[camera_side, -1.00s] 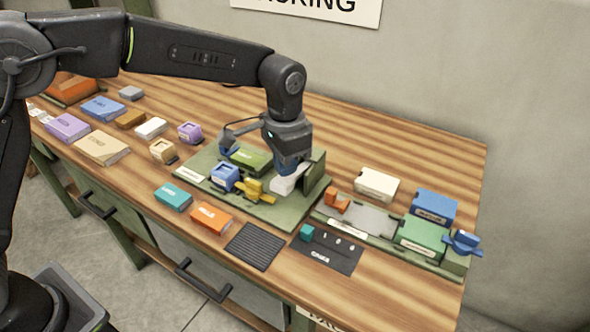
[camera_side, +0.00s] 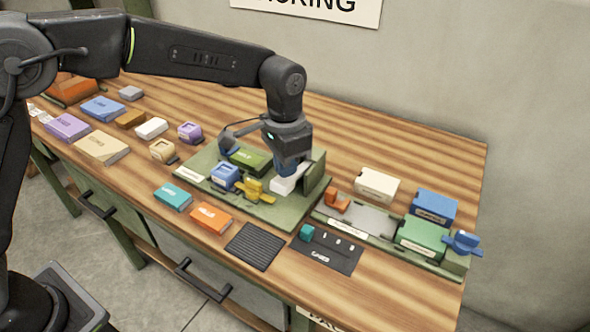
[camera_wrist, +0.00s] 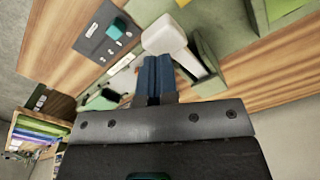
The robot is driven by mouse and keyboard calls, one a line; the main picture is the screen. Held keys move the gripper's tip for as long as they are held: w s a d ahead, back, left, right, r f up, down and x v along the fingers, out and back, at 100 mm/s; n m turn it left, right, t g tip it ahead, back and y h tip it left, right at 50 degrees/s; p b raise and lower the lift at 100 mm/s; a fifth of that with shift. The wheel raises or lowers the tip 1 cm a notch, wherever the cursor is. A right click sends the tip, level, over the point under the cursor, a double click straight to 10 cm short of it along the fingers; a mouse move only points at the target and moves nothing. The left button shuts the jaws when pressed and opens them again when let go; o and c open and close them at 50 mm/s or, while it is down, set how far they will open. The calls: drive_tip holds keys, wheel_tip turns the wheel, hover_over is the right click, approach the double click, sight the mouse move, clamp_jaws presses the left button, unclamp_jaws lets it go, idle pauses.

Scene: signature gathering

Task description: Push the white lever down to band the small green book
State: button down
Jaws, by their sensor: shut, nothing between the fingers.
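The small green book (camera_side: 250,159) lies on the green fixture board (camera_side: 190,166) toward its back left. The white lever (camera_side: 284,185) is on the same board, right of the book and left of an upright green plate. It shows large in the wrist view (camera_wrist: 163,35), with a wide white head and a narrower arm. My gripper (camera_side: 289,172) is shut and empty, with its blue fingers (camera_wrist: 155,62) pointing down at the lever. The fingertips are at or against the lever's head; exact contact is hard to tell. The lever's lower end is partly hidden.
A blue block (camera_side: 225,175) and a yellow clamp-like part (camera_side: 254,191) stand at the board's front. An upright green plate (camera_side: 315,176) rises at its right. Orange (camera_side: 211,218) and teal (camera_side: 173,196) books lie in front. A second fixture with books (camera_side: 423,234) is to the right.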

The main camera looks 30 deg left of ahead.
sight(286, 181)
drive_tip(key=shift+f, duration=3.6)
idle(0.4)
drive_tip(key=shift+r, duration=4.55)
